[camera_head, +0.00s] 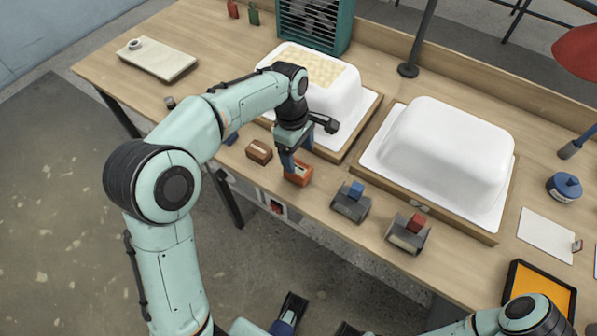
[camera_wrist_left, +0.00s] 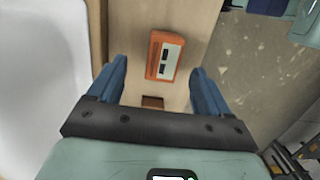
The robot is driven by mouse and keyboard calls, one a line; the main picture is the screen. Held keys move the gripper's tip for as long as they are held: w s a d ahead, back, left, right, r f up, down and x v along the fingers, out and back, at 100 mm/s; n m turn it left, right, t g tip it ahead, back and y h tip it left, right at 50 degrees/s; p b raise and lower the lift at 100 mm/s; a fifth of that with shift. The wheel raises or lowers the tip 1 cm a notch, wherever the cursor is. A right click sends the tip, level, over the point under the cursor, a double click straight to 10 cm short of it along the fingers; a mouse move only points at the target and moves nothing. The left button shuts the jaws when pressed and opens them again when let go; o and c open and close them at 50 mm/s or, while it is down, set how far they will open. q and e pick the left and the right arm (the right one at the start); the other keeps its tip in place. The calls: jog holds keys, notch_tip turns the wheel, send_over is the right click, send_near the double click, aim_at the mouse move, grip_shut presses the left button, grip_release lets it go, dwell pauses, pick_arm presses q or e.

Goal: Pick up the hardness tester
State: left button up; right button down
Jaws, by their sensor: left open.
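The hardness tester appears to be the small orange device (camera_head: 298,174) with a pale panel and dark window, lying near the table's front edge. It also shows in the left wrist view (camera_wrist_left: 165,55), ahead of and between the finger lines. My left gripper (camera_head: 298,160) is open and points down over it, partly hiding it in the head view. In the wrist view the two blue fingers (camera_wrist_left: 158,72) stand apart with nothing between their tips. I cannot tell whether they touch the device.
A small brown box (camera_head: 259,151) lies just left of the orange device. Two grey blocks with blue (camera_head: 350,203) and red (camera_head: 409,235) tops stand to its right along the front edge. White tub shells (camera_head: 446,150) on wooden trays stand behind.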

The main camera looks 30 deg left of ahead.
aim_at(298, 167)
pick_arm(q)
jog(key=shift+s+d+f+b, duration=0.1)
jog(key=shift+f+b, duration=0.1)
jog(key=shift+f, duration=0.85)
jog(key=shift+s+a+f+b, duration=0.1)
jog(key=shift+f+b, duration=0.1)
jog(key=shift+f, duration=0.85)
jog(key=shift+s+d+f+b, duration=0.1)
jog(key=shift+f+b, duration=0.1)
jog(key=shift+f, duration=0.85)
jog(key=c, duration=1.2)
